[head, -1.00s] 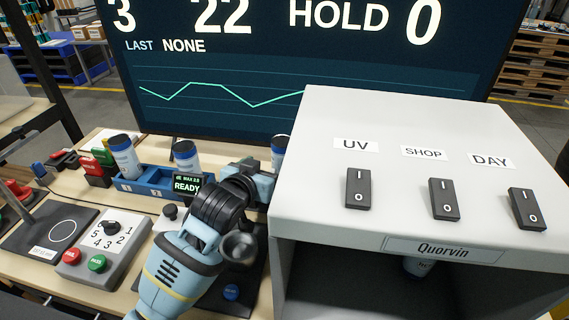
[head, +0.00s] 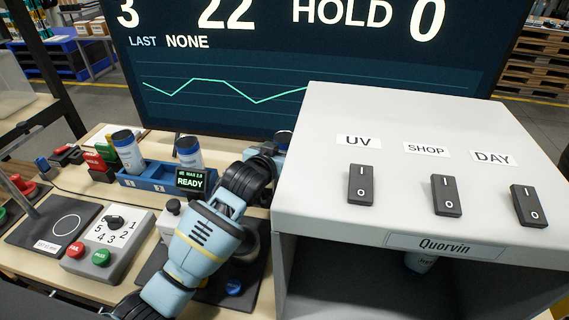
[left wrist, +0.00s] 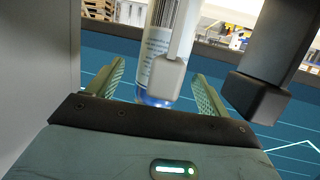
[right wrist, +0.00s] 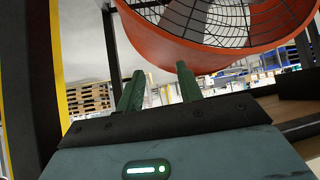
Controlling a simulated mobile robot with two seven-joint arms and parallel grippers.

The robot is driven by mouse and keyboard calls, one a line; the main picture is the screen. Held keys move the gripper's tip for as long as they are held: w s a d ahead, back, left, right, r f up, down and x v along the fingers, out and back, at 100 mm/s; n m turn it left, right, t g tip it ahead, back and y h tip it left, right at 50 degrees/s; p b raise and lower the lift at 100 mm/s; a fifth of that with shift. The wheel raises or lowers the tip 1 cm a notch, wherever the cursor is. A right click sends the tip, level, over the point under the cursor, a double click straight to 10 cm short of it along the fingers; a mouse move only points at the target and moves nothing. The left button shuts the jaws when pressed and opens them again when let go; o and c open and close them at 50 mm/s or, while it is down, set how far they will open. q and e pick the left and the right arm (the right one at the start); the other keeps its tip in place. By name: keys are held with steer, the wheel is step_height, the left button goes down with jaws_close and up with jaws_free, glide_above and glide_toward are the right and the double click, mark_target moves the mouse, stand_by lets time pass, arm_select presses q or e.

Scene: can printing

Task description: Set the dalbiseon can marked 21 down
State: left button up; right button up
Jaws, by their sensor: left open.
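A white and blue can (left wrist: 158,50) stands between the fingers of my left gripper (left wrist: 160,86) in the left wrist view. The fingers are spread with gaps beside it; its number is not legible. A grey block hides part of it. My right gripper (right wrist: 160,85) shows only in the right wrist view, open and empty.
Two other cans stand in a blue rack (head: 150,184). Another can (head: 420,262) is inside the white Quorvin box (head: 330,220). A knob panel (head: 107,243) stands at front left. A large screen (head: 200,85) fills the back. An orange fan (right wrist: 180,45) is near my right gripper.

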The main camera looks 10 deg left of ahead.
arm_select(q)
steer(key=shift+w, duration=0.15)
steer(key=shift+c, duration=0.5)
steer(key=c, duration=1.3)
steer(key=shift+r, duration=0.1)
